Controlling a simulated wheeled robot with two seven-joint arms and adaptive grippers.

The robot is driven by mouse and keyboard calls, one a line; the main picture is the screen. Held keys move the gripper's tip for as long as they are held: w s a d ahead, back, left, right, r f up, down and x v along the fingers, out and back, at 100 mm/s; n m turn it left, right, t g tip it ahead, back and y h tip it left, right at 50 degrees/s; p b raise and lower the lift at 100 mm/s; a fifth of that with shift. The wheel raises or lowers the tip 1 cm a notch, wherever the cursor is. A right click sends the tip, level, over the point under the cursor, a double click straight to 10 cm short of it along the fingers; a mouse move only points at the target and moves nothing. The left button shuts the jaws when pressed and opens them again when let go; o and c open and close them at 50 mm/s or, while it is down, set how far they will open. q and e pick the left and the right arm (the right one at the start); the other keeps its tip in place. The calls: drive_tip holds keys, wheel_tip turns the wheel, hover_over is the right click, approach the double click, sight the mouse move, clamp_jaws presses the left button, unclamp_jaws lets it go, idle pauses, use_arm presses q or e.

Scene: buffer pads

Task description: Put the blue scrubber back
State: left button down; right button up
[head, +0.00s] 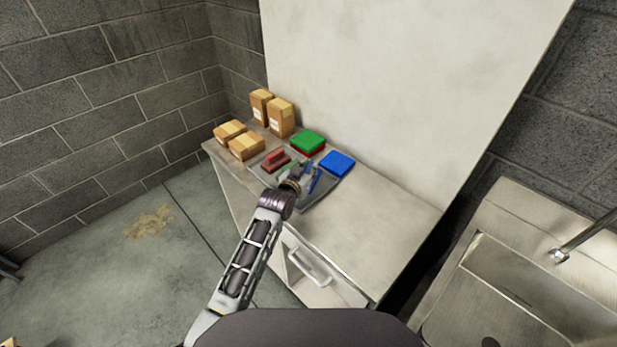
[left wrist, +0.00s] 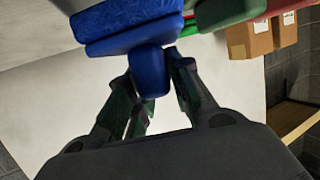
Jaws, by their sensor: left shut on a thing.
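My left gripper (head: 303,180) is over the grey tray on the cabinet, shut on the handle of the blue scrubber (head: 314,181). In the left wrist view the blue scrubber (left wrist: 148,58) has its handle between my fingertips (left wrist: 150,85) and its wide body beyond them. A blue textured pad (left wrist: 105,15) shows behind it; I cannot tell whether they touch. In the head view the blue pad (head: 337,163) lies just right of my gripper. The tray (head: 322,195) is partly hidden by my gripper. My right gripper is not in view.
A red scrubber (head: 275,160) sits at the tray's left. A green pad (head: 308,141) lies on red behind it. Several tan boxes (head: 246,147) stand at the left and back. The cabinet top (head: 375,215) is clear toward the right. A metal sink (head: 535,290) is farther right.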

use_arm(q)
drive_tip(key=shift+f, duration=1.8)
drive_tip(key=shift+f, duration=0.1)
drive_tip(key=c, duration=1.3)
unclamp_jaws()
drive_tip(key=shift+s, duration=0.1)
drive_tip(key=shift+s+a, duration=0.1)
drive_tip(key=shift+v, duration=5.85)
